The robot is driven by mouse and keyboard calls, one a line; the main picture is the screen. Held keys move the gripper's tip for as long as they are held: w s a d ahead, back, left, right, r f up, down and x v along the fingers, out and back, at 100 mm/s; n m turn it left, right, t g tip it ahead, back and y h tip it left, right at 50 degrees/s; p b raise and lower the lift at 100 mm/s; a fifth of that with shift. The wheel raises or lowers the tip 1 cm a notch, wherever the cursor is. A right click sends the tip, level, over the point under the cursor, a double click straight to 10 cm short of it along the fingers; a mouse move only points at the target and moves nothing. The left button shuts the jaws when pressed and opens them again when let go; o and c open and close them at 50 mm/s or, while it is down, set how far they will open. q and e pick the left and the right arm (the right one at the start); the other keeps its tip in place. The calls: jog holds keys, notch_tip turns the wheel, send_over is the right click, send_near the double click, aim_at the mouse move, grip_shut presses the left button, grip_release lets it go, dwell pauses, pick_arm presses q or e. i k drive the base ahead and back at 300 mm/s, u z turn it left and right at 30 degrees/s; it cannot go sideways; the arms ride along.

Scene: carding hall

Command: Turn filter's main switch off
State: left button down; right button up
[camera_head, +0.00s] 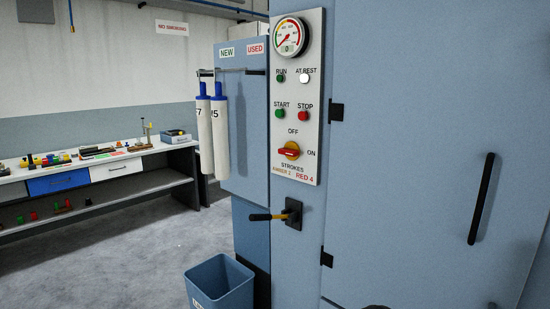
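The filter's main switch (289,151) is a red handle on a yellow round base, low on the white control panel (312,120). Its handle lies horizontal, with ON at its right and OFF above it. The panel also carries a round gauge (290,38), a dark green RUN lamp (281,78), a bright white AT REST lamp (304,78), a green START button (280,114) and a red STOP button (303,116). Neither of my grippers can be made out in this view.
White filter sleeves (219,135) hang at the left. A door handle (482,198) is at right. A bench (120,160) stands behind.

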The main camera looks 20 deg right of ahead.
aim_at(291, 151)
jog(key=u, duration=0.45)
jog(key=i, duration=1.7)
jog(key=z, duration=0.8)
jog(key=i, duration=0.25)
jog(key=z, duration=0.1)
jog(key=k, duration=0.75)
jog(key=z, duration=0.2)
jog(key=i, duration=0.75)
jog(key=u, duration=0.05)
